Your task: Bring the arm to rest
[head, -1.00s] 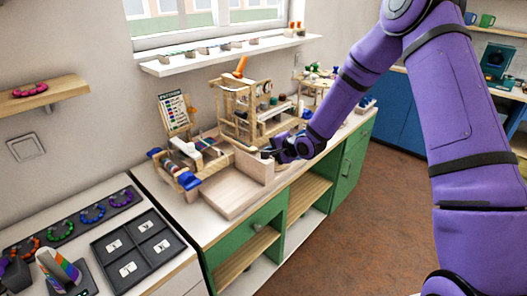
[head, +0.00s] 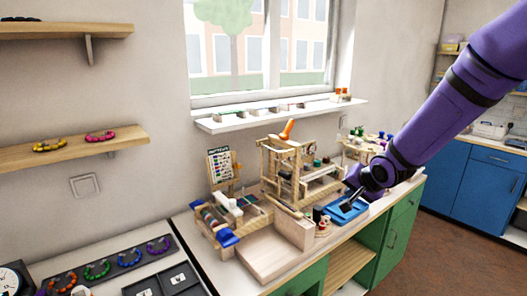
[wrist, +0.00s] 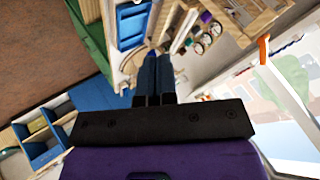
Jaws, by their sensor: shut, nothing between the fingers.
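My purple arm comes in from the right in the head view. My gripper (head: 350,201) is dark and sits at the right part of the workbench, above a blue tray (head: 345,213) beside the wooden loom-like frame (head: 290,170). In the wrist view my gripper (wrist: 154,62) has its two dark fingers together, with nothing seen between them. The blue tray also shows in the wrist view (wrist: 133,24), left of the fingertips. I cannot tell how high the fingertips are above the bench.
A light wooden box (head: 270,255) and a small loom with blue ends (head: 228,225) stand left of my gripper. A white window shelf (head: 290,112) runs behind. Bead bracelets lie on a dark board (head: 110,262) at left. Floor (head: 430,245) is free at right.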

